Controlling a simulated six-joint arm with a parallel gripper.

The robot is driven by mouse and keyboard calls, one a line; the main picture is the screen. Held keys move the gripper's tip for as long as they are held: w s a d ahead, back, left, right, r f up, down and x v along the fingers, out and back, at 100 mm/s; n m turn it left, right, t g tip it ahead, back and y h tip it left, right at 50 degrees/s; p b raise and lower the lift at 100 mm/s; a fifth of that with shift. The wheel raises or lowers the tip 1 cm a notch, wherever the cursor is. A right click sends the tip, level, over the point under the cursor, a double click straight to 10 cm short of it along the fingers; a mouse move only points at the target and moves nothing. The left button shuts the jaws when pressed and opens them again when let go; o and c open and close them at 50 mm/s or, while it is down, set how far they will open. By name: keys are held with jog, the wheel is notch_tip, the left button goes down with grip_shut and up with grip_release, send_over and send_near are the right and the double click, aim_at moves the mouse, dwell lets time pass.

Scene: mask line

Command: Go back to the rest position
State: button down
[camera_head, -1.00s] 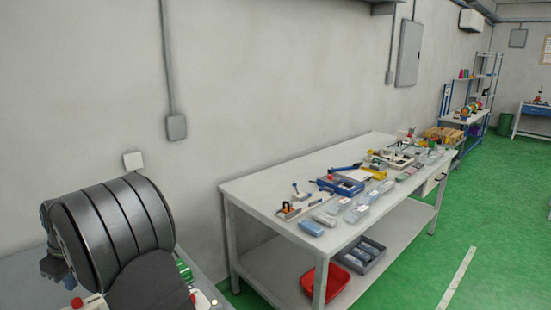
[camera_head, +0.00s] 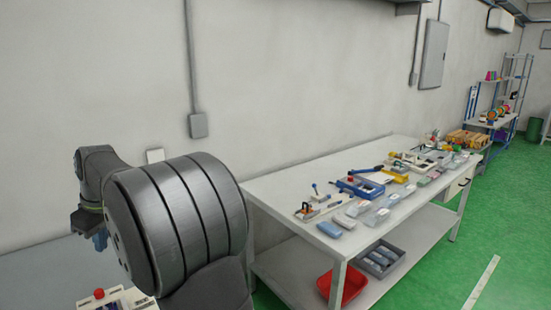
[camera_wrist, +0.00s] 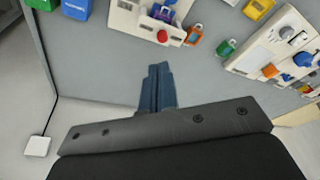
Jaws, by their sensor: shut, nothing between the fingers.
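My gripper (camera_wrist: 157,88) shows in the wrist view as two blue fingers close together, shut and empty. It is over a bare part of a grey table top (camera_wrist: 100,65). In the head view my gripper (camera_head: 99,240) is partly visible at the left, its blue fingers pointing down beside the dark wrist; much of it is hidden by my arm. The fingers touch no object that I can see.
The wrist view shows a white device with a red button (camera_wrist: 162,36), a blue bin (camera_wrist: 77,8), a green bin and another white device (camera_wrist: 275,45). In the head view a long white workbench (camera_head: 285,200) holds several tools and boxes, with a red tray (camera_head: 343,287) below.

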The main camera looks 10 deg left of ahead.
notch_tip(320, 180, up, 2)
send_over(101, 292)
notch_tip(101, 292, down, 14)
jog(key=shift+f, duration=0.15)
jog(key=v, duration=0.5)
jog(key=s+f+n+h, duration=0.1)
jog(key=s+n+h, duration=0.4)
jog(key=s+n, duration=0.3)
jog(key=shift+s+f+t+h, duration=0.3)
jog(key=shift+s+t, duration=0.1)
jog(key=shift+s, duration=0.2)
jog(key=shift+a, duration=0.1)
